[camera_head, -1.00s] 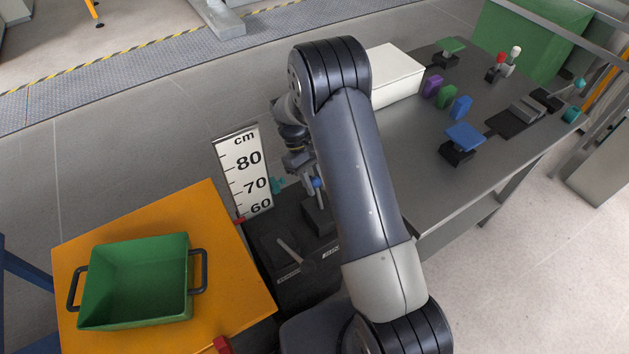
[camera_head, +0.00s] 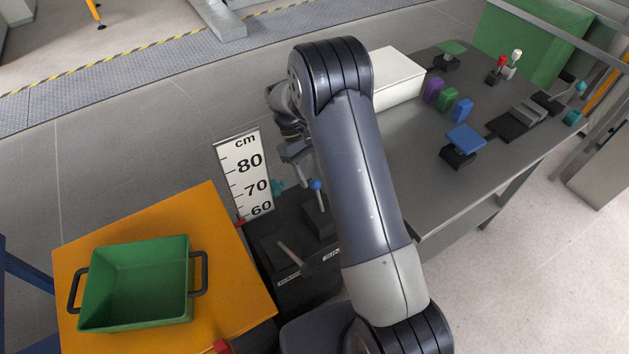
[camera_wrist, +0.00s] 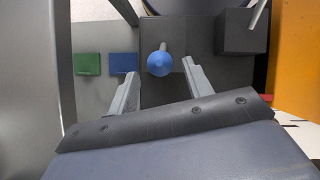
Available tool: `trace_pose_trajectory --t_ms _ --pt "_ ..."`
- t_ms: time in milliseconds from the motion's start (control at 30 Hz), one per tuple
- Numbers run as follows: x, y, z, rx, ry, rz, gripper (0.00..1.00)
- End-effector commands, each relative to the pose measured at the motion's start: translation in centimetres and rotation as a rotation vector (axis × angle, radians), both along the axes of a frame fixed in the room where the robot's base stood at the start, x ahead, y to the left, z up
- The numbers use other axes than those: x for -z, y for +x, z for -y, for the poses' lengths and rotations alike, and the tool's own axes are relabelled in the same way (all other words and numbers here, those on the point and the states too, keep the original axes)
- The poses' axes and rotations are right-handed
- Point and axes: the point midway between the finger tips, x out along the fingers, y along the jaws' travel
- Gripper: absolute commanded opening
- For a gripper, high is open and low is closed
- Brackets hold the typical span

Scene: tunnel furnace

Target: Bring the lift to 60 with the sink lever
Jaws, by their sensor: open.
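My gripper (camera_head: 303,165) is open and empty above the dark control box (camera_head: 262,228). In the wrist view the open fingers (camera_wrist: 158,68) lie either side of the blue lever knob (camera_wrist: 159,62) as seen from above, with gaps on both sides. In the head view this blue knob (camera_head: 316,185) stands on its lever below my gripper. A second lever (camera_head: 290,253) with a pale handle is tilted on the same box. The labels are too small to read. The orange lift (camera_head: 232,272) has a red pointer (camera_head: 240,222) near the 60 mark of the cm scale (camera_head: 241,175).
A green crate (camera_head: 137,322) with black handles stands on the lift. The grey bench (camera_head: 405,150) at right holds a white box (camera_head: 397,80), coloured blocks, a blue-topped button (camera_head: 465,137) and other levers. Open floor lies behind the scale.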

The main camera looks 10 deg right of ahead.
Motion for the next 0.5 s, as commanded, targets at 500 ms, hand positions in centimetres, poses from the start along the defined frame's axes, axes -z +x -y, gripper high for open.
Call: trace_pose_trajectory --t_ms 500 --pt "-5.9 3.0 -1.4 0.0 0.001 -0.001 0.48"
